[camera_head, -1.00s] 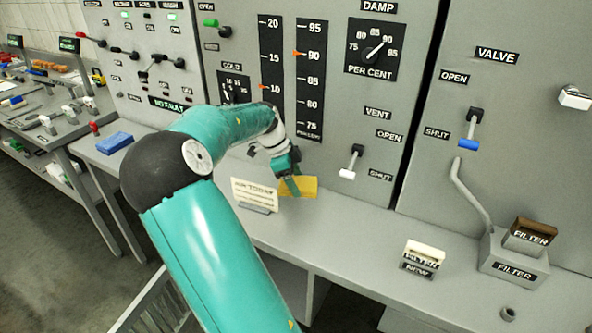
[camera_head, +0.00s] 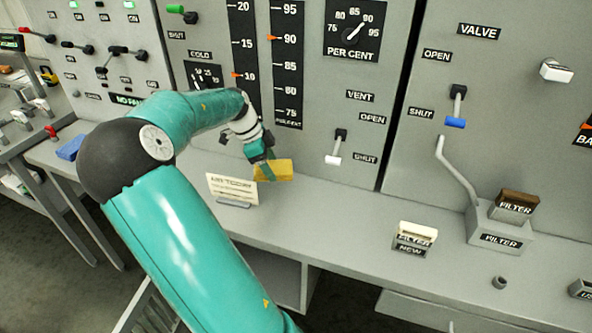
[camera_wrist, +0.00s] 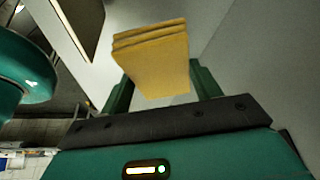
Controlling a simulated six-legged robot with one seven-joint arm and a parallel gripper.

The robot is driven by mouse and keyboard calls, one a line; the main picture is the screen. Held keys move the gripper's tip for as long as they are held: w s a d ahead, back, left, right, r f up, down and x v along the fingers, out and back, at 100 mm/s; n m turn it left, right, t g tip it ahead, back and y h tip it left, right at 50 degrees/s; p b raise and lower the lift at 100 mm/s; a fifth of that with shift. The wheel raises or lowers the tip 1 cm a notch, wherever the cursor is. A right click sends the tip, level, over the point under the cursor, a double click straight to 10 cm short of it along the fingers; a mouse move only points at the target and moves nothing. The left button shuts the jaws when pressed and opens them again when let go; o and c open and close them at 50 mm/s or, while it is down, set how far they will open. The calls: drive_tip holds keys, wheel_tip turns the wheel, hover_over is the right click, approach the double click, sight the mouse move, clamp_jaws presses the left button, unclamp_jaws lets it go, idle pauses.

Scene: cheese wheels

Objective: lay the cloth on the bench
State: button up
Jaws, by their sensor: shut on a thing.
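The folded yellow cloth (camera_head: 274,170) is held in my gripper (camera_head: 262,168), near the control panel and behind the small sign card. In the wrist view the cloth (camera_wrist: 155,62) shows as a stack of folded layers between the two green fingers. My gripper (camera_wrist: 160,92) is shut on it. The grey bench (camera_head: 330,215) runs along the foot of the panel. The cloth is close above the bench; I cannot tell whether its lower edge touches it.
The sign card (camera_head: 232,190) stands just left of the cloth. A blue block (camera_head: 71,147) lies on the bench at the left. A new filter (camera_head: 415,236) and a filter box (camera_head: 500,232) stand to the right. The panel has a vent lever (camera_head: 337,147). Bench between card and new filter is clear.

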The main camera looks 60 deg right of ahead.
approach(318, 190)
drive_tip(key=shift+w+a+f, duration=0.25)
drive_tip(key=shift+w+f, duration=0.1)
drive_tip(key=shift+f, duration=0.2)
drive_tip(key=shift+w+a+f, duration=0.3)
drive_tip(key=shift+f, duration=0.3)
drive_tip(key=s+d+f, duration=0.2)
drive_tip(key=s+f, duration=0.1)
drive_tip(key=shift+s+d, duration=0.15)
drive_tip(key=shift+s, duration=0.1)
drive_tip(key=shift+f, duration=0.1)
drive_tip(key=o, duration=0.8)
drive_tip(key=shift+c, duration=0.2)
drive_tip(key=v, duration=1.2)
